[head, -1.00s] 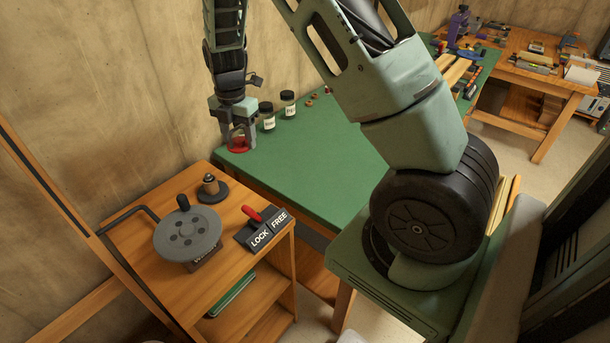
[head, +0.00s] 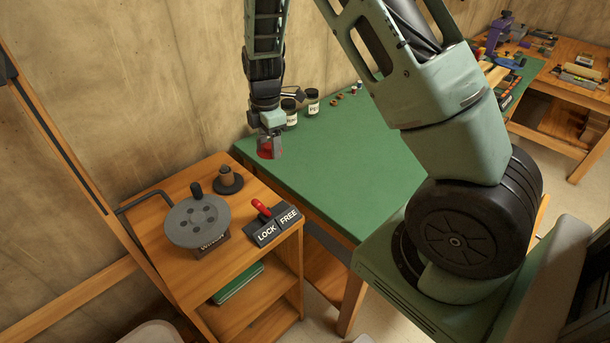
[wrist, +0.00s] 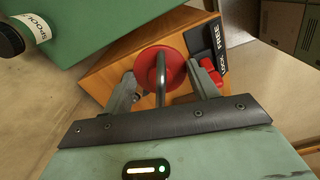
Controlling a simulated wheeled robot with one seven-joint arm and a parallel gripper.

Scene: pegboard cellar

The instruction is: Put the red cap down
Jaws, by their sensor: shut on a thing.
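The red cap (head: 265,154) is a round red disc. My gripper (head: 269,146) is shut on it, pointing down near the left corner of the green bench. In the wrist view the cap (wrist: 172,66) sits between my two fingers (wrist: 165,82), with a grey bar or loop across its middle. The cap appears to be held in the air over the region between bench and wooden cart. Its exact height is hard to tell. Part of the cap is hidden by the fingers in the head view.
The wooden cart (head: 290,262) carries a grey crank wheel (head: 196,222), a brown post on a dark disc (head: 229,180), and a red lever (head: 261,208) by a LOCK/FREE plate (head: 278,226). Labelled jars (head: 312,103) stand at the back of the green bench (head: 350,170), whose middle is clear.

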